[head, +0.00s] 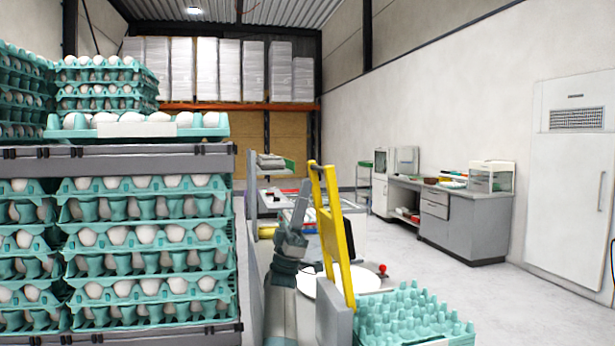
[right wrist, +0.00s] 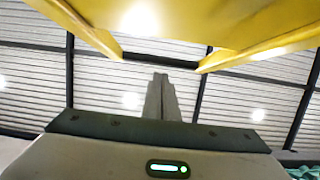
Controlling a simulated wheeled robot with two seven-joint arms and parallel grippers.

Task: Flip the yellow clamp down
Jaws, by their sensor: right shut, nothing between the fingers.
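The yellow clamp (head: 333,235) stands up, tilted slightly, on a grey mount at the lower middle of the head view. It is a ladder-like frame with open gaps. It also crosses the top of the right wrist view (right wrist: 200,22), close in front of the camera. My right gripper (head: 301,190) points upward just left of the clamp in the head view. In the right wrist view its fingers (right wrist: 160,80) are together and empty, below the clamp's yellow edge. I cannot tell whether they touch it. My left gripper is not in view.
A rack of stacked teal egg trays (head: 140,237) fills the left side. An empty teal tray (head: 415,315) sits right of the clamp, near a white round plate (head: 372,279) and a red knob (head: 382,269). A grey workbench (head: 463,220) stands by the right wall, with open floor before it.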

